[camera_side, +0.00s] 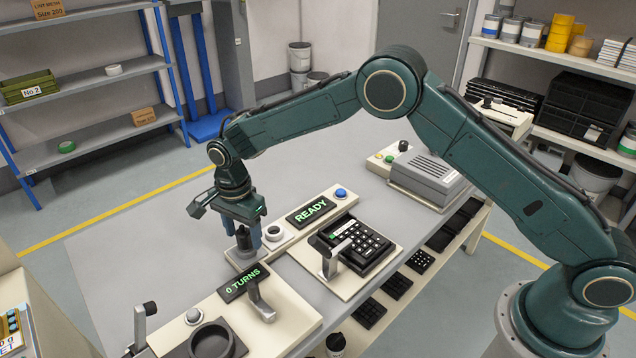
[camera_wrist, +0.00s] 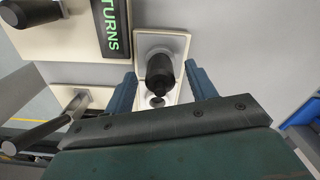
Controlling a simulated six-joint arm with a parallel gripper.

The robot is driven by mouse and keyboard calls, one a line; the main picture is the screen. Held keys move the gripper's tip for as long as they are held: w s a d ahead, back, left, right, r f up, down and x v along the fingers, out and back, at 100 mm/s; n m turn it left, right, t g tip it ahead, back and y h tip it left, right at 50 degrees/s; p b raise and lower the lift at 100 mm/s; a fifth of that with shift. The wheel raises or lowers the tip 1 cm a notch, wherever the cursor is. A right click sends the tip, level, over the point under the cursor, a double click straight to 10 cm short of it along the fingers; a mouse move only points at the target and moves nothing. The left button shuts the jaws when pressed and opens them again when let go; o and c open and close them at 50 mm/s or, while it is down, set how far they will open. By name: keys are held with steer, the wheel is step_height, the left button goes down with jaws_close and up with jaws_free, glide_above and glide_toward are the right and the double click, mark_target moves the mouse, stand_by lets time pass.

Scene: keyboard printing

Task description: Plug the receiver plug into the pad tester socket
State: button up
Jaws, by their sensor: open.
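The receiver plug appears to be the dark upright cylinder (camera_side: 243,240) under my gripper (camera_side: 243,233). In the wrist view the black plug (camera_wrist: 160,68) stands on a small pale plate (camera_wrist: 178,43), between the two blue fingers of my gripper (camera_wrist: 160,76). The fingers are open, with a visible gap on each side of the plug. A white ring (camera_side: 273,232), seemingly the pad tester socket, sits just right of my gripper, beside the green READY display (camera_side: 312,210). In the wrist view a pale ring with a dark centre (camera_wrist: 157,99) shows below the plug, partly hidden.
A black keypad (camera_side: 350,243) lies on a pale plate with a lever (camera_side: 336,258) right of my gripper. A "0 TURNS" display (camera_side: 244,284) and another lever (camera_side: 260,301) stand in front. A grey box (camera_side: 425,178) is behind. The table left of my gripper is clear.

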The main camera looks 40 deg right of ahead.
mark_target(243, 231)
steer(key=shift+f, duration=0.5)
steer(key=shift+c, duration=0.5)
jaws_close()
steer(key=shift+r, duration=0.2)
steer(key=shift+r, duration=1.3)
steer(key=shift+r, duration=0.15)
steer(key=shift+r, duration=1.9)
